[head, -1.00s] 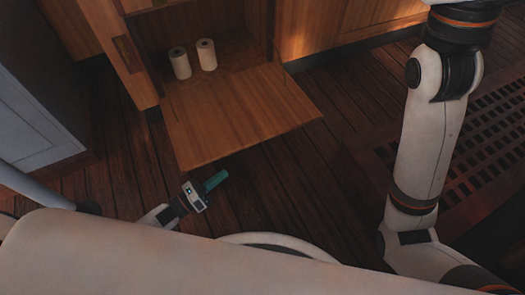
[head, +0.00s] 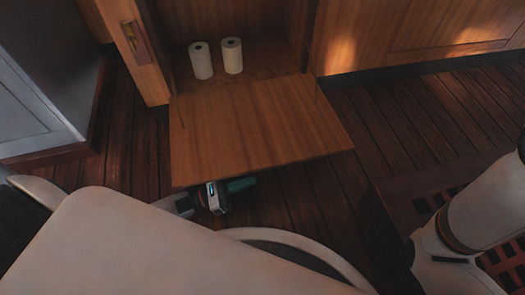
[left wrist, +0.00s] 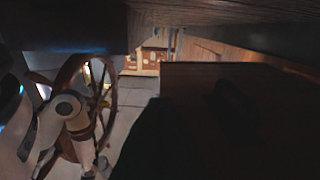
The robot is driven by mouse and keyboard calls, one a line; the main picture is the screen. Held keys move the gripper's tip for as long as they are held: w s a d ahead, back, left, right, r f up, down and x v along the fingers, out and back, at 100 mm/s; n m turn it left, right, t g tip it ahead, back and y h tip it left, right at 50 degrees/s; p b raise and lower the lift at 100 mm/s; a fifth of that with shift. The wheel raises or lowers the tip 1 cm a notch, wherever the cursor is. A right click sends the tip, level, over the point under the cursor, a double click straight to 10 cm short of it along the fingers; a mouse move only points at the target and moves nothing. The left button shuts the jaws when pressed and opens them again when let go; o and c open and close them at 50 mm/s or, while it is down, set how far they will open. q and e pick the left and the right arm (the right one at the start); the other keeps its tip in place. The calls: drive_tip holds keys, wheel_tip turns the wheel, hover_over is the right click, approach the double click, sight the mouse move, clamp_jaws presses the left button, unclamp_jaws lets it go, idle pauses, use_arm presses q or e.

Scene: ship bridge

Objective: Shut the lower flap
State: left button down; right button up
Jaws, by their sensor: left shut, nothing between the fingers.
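The lower flap (head: 255,125) is a wooden panel that hangs open and lies about level in front of the cabinet opening. My left gripper (head: 241,184), with teal fingers, is at the flap's front edge in the head view, low and partly covered by that edge. It is shut and empty. I cannot tell whether it touches the flap. In the left wrist view a wooden surface (left wrist: 200,10) runs close along the top, probably the flap's underside. My right gripper is out of view; only part of my right arm shows at the right.
Two white rolls (head: 201,60) (head: 232,55) stand inside the cabinet. An upper door (head: 135,40) with a handle stands open at the left. A grey cabinet (head: 45,90) is at the far left. A wooden steering wheel (left wrist: 108,95) shows in the left wrist view.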

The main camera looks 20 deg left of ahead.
use_arm(q)
drive_tip(key=b+x, duration=0.3)
drive_tip(key=x, duration=0.5)
drive_tip(key=shift+w+d+b, duration=0.2)
drive_tip(key=shift+d+b, duration=0.15)
drive_tip(key=shift+r, duration=0.25)
